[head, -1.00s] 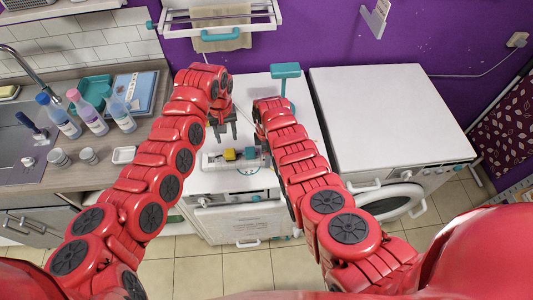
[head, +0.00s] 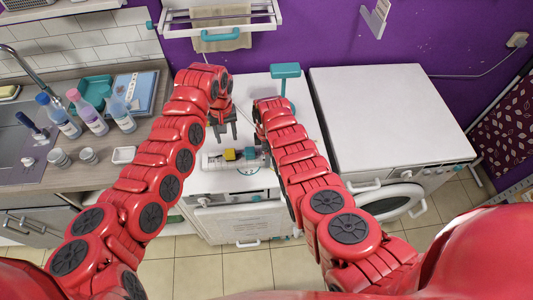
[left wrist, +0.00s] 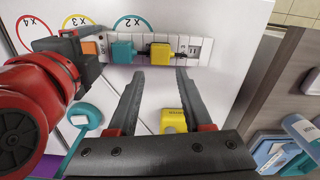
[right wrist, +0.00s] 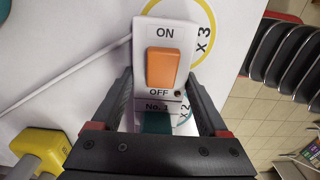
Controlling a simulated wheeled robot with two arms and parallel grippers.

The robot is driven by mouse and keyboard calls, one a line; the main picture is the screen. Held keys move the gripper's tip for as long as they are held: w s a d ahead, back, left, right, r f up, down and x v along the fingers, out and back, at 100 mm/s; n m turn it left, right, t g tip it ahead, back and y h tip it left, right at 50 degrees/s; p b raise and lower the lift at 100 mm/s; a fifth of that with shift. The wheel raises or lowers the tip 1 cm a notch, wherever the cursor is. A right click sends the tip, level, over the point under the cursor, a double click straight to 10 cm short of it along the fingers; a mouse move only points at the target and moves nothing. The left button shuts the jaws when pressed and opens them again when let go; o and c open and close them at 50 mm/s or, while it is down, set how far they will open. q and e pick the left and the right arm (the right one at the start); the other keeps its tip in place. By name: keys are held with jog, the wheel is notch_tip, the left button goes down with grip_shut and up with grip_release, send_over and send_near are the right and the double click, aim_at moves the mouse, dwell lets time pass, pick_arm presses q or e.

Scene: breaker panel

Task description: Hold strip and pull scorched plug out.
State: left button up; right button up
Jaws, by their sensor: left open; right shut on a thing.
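The white power strip (head: 217,161) lies on the white appliance top. It shows in the left wrist view (left wrist: 193,57) with an orange switch (left wrist: 89,47), a teal plug (left wrist: 123,52) and a yellow plug (left wrist: 160,54) in it. My right gripper (right wrist: 165,105) is shut across the switch end, one finger on each side. My left gripper (left wrist: 152,78) is open and empty, its fingertips just short of the strip near the two plugs. A separate yellow plug (left wrist: 172,120) lies off the strip, below between my left fingers. I cannot make out scorch marks.
A teal-topped stand (head: 285,72) is at the back of the appliance top. A white cord (right wrist: 75,65) runs beside the strip. Bottles (head: 90,115) and cups stand on the left counter. The white machine top (head: 385,112) at right is clear.

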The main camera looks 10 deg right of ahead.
aim_at(230, 152)
pick_arm(q)
jog(key=shift+o, duration=0.9)
jog(key=shift+f, duration=0.1)
jog(key=shift+o, duration=0.9)
notch_tip(230, 152, down, 3)
jog(key=shift+f+m, duration=0.1)
jog(key=shift+m, duration=0.7)
jog(key=shift+f, duration=3.35)
jog(key=shift+c, duration=0.3)
grip_shut()
jog(key=shift+r, duration=0.25)
jog(key=shift+r, duration=3.95)
